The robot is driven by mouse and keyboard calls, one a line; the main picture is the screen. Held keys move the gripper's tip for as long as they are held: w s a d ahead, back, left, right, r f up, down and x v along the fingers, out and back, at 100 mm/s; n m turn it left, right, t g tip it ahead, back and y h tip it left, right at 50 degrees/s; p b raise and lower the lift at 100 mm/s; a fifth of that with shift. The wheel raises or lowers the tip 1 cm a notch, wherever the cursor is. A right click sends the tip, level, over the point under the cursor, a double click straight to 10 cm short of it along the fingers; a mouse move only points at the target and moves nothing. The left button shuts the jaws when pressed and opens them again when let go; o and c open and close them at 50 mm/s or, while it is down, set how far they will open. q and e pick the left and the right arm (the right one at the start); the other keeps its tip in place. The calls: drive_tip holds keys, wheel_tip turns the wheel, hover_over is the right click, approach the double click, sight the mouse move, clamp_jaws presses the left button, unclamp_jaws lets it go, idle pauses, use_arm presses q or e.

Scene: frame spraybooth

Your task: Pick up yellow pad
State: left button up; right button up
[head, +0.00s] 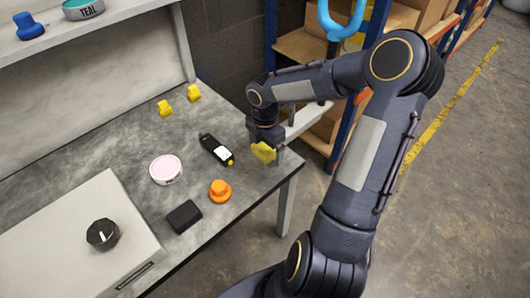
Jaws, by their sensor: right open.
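A yellow pad (263,153) shows at the right end of the grey worktable (110,130), near its edge. My right gripper (265,150) points down right at the pad, with its jaws open. The gripper partly hides the pad, and I cannot tell whether the fingers touch it. Two other small yellow pieces, one (165,108) and another (194,93), are farther back on the table. My left gripper is not in view.
Left of the gripper are a black device with a white label (217,150), a round pale tin (166,170), an orange knob-shaped piece (220,191) and a black block (184,216). A grey box with a black dial (102,234) stands front left. A shelf (90,28) hangs above.

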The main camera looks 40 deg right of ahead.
sight(264, 148)
drive_tip(key=c, duration=1)
drive_tip(key=shift+c, duration=0.2)
drive_tip(key=shift+r, duration=0.15)
drive_tip(key=shift+r+p, duration=0.4)
drive_tip(key=shift+r, duration=0.25)
drive_tip(key=r, duration=0.1)
drive_tip(key=r+p, duration=0.1)
drive_tip(key=r, duration=0.1)
drive_tip(key=shift+s+a, duration=0.15)
drive_tip(key=shift+a, duration=0.15)
drive_tip(key=s+a+r+p, duration=0.4)
drive_tip(key=s+a+r, duration=0.3)
drive_tip(key=a, duration=0.4)
drive_tip(key=shift+s+r, duration=0.4)
drive_tip(key=shift+r, duration=0.35)
